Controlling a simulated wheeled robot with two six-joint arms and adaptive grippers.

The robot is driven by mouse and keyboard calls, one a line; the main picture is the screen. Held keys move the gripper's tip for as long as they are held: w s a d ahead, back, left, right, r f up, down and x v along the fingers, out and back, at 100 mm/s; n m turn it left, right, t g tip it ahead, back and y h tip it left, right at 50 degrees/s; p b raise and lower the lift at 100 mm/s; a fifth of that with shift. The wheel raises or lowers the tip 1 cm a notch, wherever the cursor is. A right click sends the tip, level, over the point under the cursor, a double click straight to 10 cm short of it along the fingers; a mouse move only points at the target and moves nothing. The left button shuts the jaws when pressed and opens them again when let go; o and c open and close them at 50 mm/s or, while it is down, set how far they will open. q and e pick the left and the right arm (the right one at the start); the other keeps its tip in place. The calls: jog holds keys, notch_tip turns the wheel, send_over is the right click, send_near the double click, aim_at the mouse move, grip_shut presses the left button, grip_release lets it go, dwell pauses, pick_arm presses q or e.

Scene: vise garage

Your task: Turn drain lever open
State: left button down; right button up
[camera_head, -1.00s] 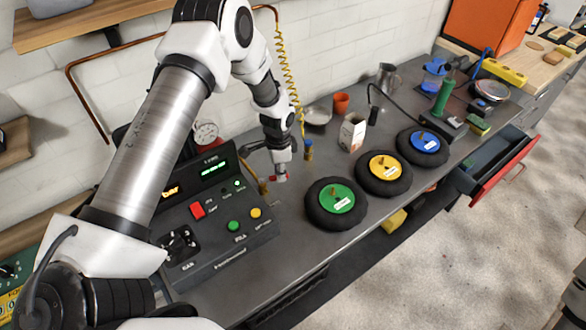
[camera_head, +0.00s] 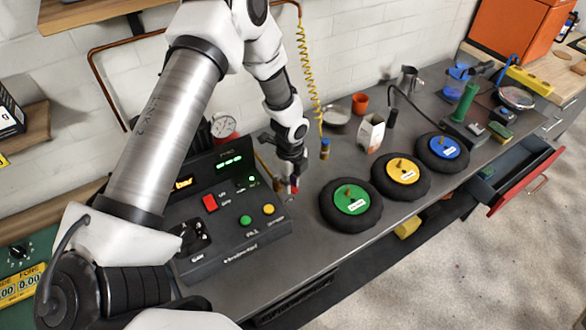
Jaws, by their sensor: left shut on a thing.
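The drain lever is a small red handle (camera_head: 295,185) low beside the right edge of the dark control panel, close to a brass pipe. My left gripper (camera_head: 291,183) points down at it and is shut on it. The fingers hide much of the lever, so its exact angle is hard to read. My right gripper is not in view.
The control panel (camera_head: 225,262) has red, green and yellow buttons. A gauge (camera_head: 223,125) stands behind it. Green (camera_head: 334,221), yellow (camera_head: 382,190) and blue-centred (camera_head: 452,163) black discs lie to the right. A yellow coiled hose (camera_head: 309,75) hangs close behind the gripper.

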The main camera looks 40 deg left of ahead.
pick_arm(q)
jog(key=shift+s+a+f+m+p, duration=0.1)
jog(key=shift+s+m+p, duration=0.1)
jog(key=shift+s+m, duration=0.45)
jog(key=shift+s+a+f+m+p, duration=0.15)
jog(key=shift+s+m, duration=0.1)
jog(key=shift+m, duration=0.7)
jog(key=c, duration=1.1)
grip_release()
jog(key=shift+d, duration=0.1)
jog(key=shift+o, duration=0.2)
jog(key=shift+w+r, duration=0.1)
jog(key=shift+r, duration=0.2)
notch_tip(320, 180, up, 12)
jog(key=shift+f, duration=0.15)
